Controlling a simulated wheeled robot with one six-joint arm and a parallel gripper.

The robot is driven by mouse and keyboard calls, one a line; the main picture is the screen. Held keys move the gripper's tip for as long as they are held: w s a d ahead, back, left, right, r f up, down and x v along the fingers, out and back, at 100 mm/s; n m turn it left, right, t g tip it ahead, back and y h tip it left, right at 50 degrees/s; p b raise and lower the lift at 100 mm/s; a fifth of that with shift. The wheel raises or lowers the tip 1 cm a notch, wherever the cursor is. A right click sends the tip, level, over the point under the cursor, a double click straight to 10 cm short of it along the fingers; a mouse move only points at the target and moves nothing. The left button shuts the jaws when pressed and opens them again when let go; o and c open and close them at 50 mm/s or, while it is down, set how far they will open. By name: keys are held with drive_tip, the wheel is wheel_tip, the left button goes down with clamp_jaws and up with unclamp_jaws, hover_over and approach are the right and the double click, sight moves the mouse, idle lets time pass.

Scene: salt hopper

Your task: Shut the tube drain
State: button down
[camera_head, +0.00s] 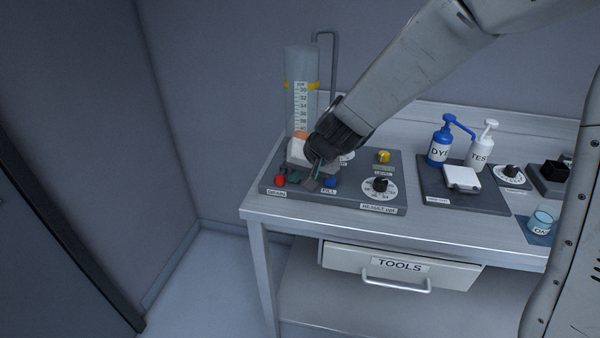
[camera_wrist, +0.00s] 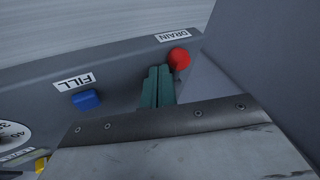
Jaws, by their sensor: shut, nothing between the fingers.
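The drain control is a red knob (camera_head: 280,180) beside the DRAIN label (camera_head: 277,193), at the front left of the grey panel (camera_head: 335,200). The red knob also shows in the wrist view (camera_wrist: 179,59). The clear tube (camera_head: 301,70) with a printed scale and a yellow band stands at the panel's back left. My gripper (camera_head: 313,181) is over the panel, between the red knob and the blue FILL control (camera_head: 331,182). In the wrist view its green fingertips (camera_wrist: 157,86) are shut and empty, close beside the red knob. I cannot tell whether they touch it.
The panel also holds a yellow knob (camera_head: 384,156) and a black dial (camera_head: 380,184). To the right are a blue DYE bottle (camera_head: 439,150), a white TEST bottle (camera_head: 482,150) and a glass (camera_head: 541,221). A TOOLS drawer (camera_head: 399,266) sits below the tabletop.

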drive_tip(key=s+d, duration=0.1)
drive_tip(key=s+d+r, duration=0.1)
drive_tip(key=shift+s+d, duration=0.3)
drive_tip(key=shift+d, duration=0.05)
drive_tip(key=s+r, duration=0.5)
drive_tip(key=r, duration=0.3)
drive_tip(key=shift+s+d, duration=0.2)
drive_tip(key=shift+s, duration=0.15)
drive_tip(key=shift+r, duration=0.1)
